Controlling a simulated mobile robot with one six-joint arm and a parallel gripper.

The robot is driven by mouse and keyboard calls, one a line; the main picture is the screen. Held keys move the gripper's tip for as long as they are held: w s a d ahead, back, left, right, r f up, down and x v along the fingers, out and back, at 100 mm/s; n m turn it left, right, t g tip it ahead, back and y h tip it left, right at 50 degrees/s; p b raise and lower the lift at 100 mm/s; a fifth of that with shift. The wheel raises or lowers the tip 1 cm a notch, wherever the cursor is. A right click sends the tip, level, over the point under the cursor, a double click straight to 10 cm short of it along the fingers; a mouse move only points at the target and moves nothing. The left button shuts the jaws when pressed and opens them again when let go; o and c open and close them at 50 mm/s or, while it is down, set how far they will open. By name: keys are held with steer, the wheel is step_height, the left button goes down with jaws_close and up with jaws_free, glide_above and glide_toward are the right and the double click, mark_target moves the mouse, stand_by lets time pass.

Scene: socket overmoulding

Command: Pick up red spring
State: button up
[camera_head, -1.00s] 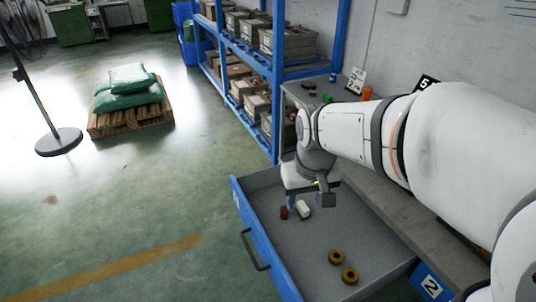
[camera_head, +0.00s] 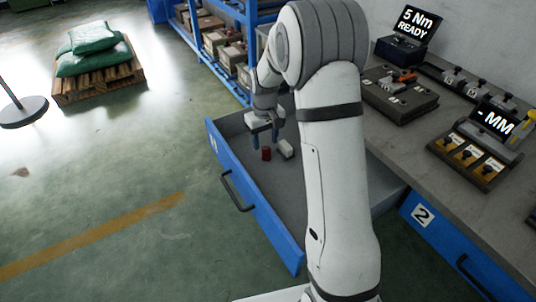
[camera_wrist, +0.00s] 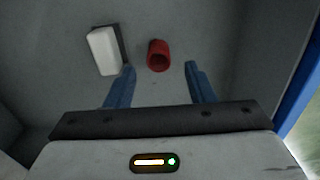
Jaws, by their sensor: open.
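The red spring (camera_head: 266,154) stands in the open blue-fronted drawer (camera_head: 232,172), and it looks like a short red cylinder with a hollow end in the wrist view (camera_wrist: 158,55). My gripper (camera_head: 263,136) is over the drawer, its blue fingers pointing down near the spring. In the wrist view my gripper (camera_wrist: 159,72) is open, with the spring lying just ahead of the gap between the fingertips. No contact shows. A white block (camera_head: 284,148) lies right beside the spring; it shows left of it in the wrist view (camera_wrist: 103,50).
The drawer's grey walls surround the spring. The workbench (camera_head: 400,150) at right holds a dark tool block (camera_head: 398,95), a display reading 5 Nm READY (camera_head: 415,22) and a gauge station (camera_head: 470,155). Blue shelving stands behind. My arm hides part of the drawer.

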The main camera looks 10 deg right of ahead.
mark_target(266, 150)
step_height(266, 150, down, 5)
steer(key=shift+d+f+b, duration=0.1)
steer(key=shift+b, duration=0.3)
steer(key=shift+c, duration=0.3)
steer(key=c, duration=0.9)
steer(key=shift+o, duration=0.2)
